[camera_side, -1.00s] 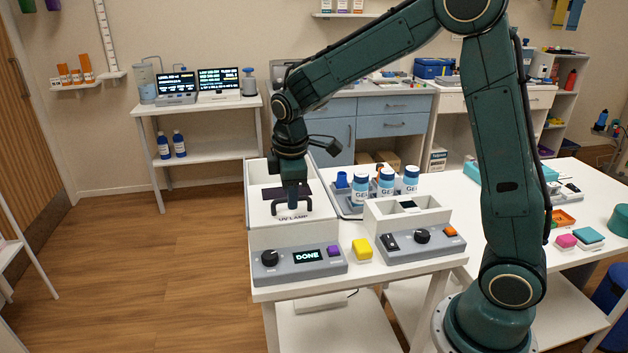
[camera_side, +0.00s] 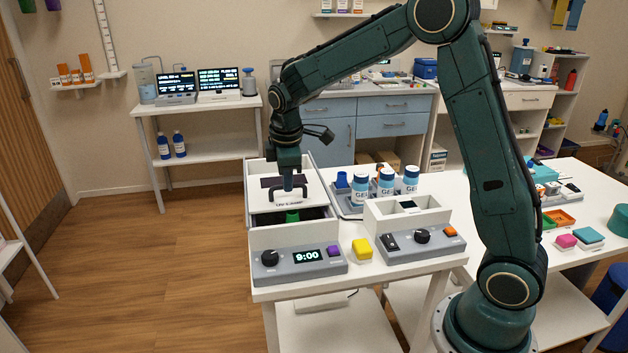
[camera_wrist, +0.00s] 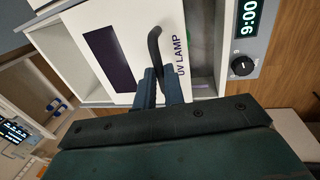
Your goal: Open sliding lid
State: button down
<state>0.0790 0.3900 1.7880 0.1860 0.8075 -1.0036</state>
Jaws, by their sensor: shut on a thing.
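The white sliding lid (camera_side: 277,202) of the UV lamp box (camera_side: 292,238) has a dark window and a dark arched handle (camera_wrist: 155,47). The lid is slid back toward the far side, so the front part of the box is open. A green thing (camera_side: 292,216) shows inside the opening. My gripper (camera_side: 290,188) is over the lid and shut on the handle; in the wrist view its two fingers (camera_wrist: 160,88) are at the handle's near end. The lid also shows in the wrist view (camera_wrist: 85,20), with "UV LAMP" printed beside the handle.
The box's front panel has a black knob (camera_side: 269,258), a display (camera_side: 307,256) reading 9:00 and a purple button (camera_side: 333,251). White bottles with blue caps (camera_side: 386,182) stand in a tray to the right.

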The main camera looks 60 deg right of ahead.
jog(key=w+d, duration=0.6)
jog(key=shift+w+r, duration=0.1)
jog(key=c, duration=1.5)
grip_release()
jog(key=shift+r, duration=0.1)
jog(key=r, duration=0.4)
jog(key=s+a+r, duration=0.1)
jog(key=r, duration=0.4)
jog(key=s+a+r, duration=0.1)
jog(key=r, duration=0.3)
jog(key=shift+r, duration=0.15)
jog(key=shift+s, duration=0.1)
